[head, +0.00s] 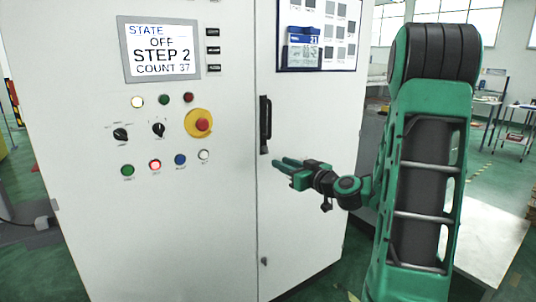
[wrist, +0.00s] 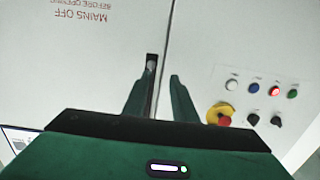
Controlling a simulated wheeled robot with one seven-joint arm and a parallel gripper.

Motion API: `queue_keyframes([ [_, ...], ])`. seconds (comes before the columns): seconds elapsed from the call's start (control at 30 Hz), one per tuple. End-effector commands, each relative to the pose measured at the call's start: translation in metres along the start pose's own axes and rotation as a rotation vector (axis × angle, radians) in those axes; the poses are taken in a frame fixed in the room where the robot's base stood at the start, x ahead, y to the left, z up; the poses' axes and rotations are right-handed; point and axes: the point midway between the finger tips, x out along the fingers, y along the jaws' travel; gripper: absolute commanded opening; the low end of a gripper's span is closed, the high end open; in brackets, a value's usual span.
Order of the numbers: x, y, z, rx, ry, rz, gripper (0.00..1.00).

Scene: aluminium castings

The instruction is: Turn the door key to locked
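The white cabinet door (head: 300,190) has a tall black handle (head: 265,120) along its left edge. A small fitting (head: 264,261) sits low on the same edge; I cannot tell if it is the key. In the wrist view, which is upside down, the dark handle end (wrist: 151,60) with a small grey rounded part lies beyond my fingers; I cannot make out a key or its position. My gripper (head: 279,163) is open and empty, just right of and slightly below the handle's lower end. Its two fingers stand apart in the wrist view (wrist: 158,80).
Left of the door is a control panel with a screen (head: 160,48), knobs, coloured buttons and a red emergency stop (head: 202,124) on yellow. It also shows in the wrist view (wrist: 220,114). A notice board (head: 318,35) hangs high on the door.

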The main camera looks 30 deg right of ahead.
Motion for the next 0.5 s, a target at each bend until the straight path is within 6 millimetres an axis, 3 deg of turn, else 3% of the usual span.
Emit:
queue_keyframes([
  [0.1,0.001,0.015,-0.006,0.008,0.038,0.036,0.25],
  [0.23,0.011,0.016,-0.008,0.008,0.045,0.039,0.25],
  [0.5,0.057,0.016,-0.011,0.007,0.046,0.036,0.25],
])
